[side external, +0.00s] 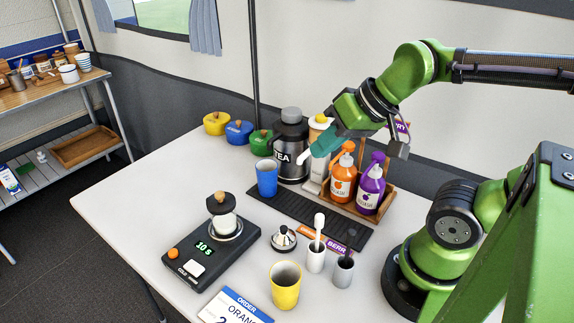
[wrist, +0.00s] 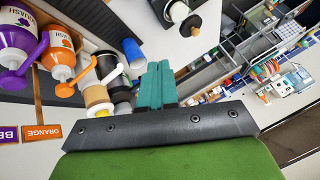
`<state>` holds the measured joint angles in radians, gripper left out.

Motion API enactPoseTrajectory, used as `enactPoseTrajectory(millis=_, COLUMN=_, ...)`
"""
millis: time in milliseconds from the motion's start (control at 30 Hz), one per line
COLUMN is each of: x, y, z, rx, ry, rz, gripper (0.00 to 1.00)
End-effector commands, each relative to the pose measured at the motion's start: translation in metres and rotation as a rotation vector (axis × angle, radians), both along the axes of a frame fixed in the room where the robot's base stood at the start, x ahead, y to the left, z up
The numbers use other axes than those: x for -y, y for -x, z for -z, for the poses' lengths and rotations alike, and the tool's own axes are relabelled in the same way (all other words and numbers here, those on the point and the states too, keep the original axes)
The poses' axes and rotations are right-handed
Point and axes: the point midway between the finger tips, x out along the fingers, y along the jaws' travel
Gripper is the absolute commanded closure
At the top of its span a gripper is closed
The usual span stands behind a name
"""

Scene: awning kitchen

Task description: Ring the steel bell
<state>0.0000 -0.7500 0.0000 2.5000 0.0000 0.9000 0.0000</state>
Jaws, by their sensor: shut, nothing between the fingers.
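The steel bell (side external: 284,240) is a small shiny dome with a dark base and knob, standing on the white table between the black scale and the white-handled cup. I cannot make it out in the wrist view. My gripper (side external: 318,149) has teal fingers, held high above the table by the TEA flask and the bottle rack, well behind and above the bell. In the wrist view its fingers (wrist: 160,80) lie together, shut and empty. Nothing visibly touches them.
Near my gripper stand the TEA flask (side external: 291,146), orange bottle (side external: 342,185) and purple bottle (side external: 370,192). A blue cup (side external: 267,179), black scale (side external: 207,257), yellow cup (side external: 285,288) and order card (side external: 236,307) surround the bell. The table's left part (side external: 140,195) is clear.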

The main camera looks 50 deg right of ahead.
Motion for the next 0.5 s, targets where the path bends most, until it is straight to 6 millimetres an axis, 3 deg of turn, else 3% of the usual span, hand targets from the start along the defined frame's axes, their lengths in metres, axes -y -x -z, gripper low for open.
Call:
enactPoseTrajectory(millis=300, x=0.001, y=0.000, z=0.001, rx=-0.003, ry=0.000, rz=0.006, gripper=1.00)
enactPoseTrajectory(millis=500, x=0.010, y=-0.010, z=0.020, rx=-0.099, ry=-0.010, rz=0.048, gripper=1.00)
